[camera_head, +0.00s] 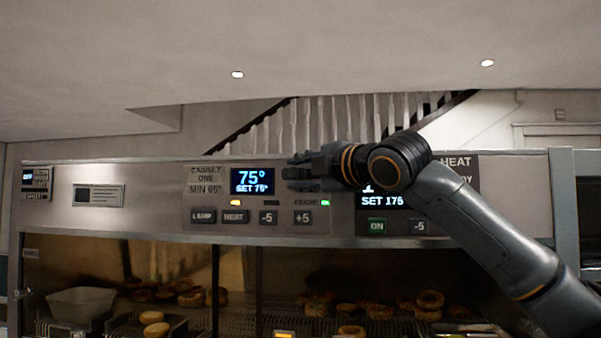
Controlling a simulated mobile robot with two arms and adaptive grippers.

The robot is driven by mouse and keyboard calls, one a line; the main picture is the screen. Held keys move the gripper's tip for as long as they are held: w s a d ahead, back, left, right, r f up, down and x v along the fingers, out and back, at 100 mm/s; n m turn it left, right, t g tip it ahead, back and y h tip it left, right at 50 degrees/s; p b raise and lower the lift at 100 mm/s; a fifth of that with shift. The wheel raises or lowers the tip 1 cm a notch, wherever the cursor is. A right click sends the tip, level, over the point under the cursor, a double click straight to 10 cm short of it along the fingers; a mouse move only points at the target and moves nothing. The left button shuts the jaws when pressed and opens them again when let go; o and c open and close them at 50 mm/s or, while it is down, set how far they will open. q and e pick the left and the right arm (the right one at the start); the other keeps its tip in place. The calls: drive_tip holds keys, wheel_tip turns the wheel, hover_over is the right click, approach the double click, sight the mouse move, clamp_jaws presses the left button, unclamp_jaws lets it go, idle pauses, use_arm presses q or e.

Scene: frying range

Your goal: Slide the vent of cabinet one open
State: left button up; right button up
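The cabinet one control panel (207,179) is on the metal front, left of centre. My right gripper (291,173) comes in from the right and points left, in front of the fascia just right of that display. Its fingers are seen small and dark, and whether they are apart is unclear. Whether it touches the panel is also unclear. My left gripper is not in view.
A second panel with a SET 175 display (382,201) is partly hidden behind my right arm. Below the fascia, a glass-fronted case holds several round baked goods (430,299) and a grey bin (80,303).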

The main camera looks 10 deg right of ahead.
sight(306, 175)
clamp_jaws()
drive_tip(key=shift+d, duration=0.4)
drive_tip(key=d, duration=0.1)
drive_tip(key=s+d+p, duration=0.1)
drive_tip(key=d, duration=0.1)
drive_tip(key=shift+s+d, duration=0.1)
drive_tip(key=shift+s, duration=0.2)
drive_tip(key=shift+w, duration=0.1)
drive_tip(key=shift+o, duration=2.4)
unclamp_jaws()
drive_tip(key=shift+s+d, duration=0.2)
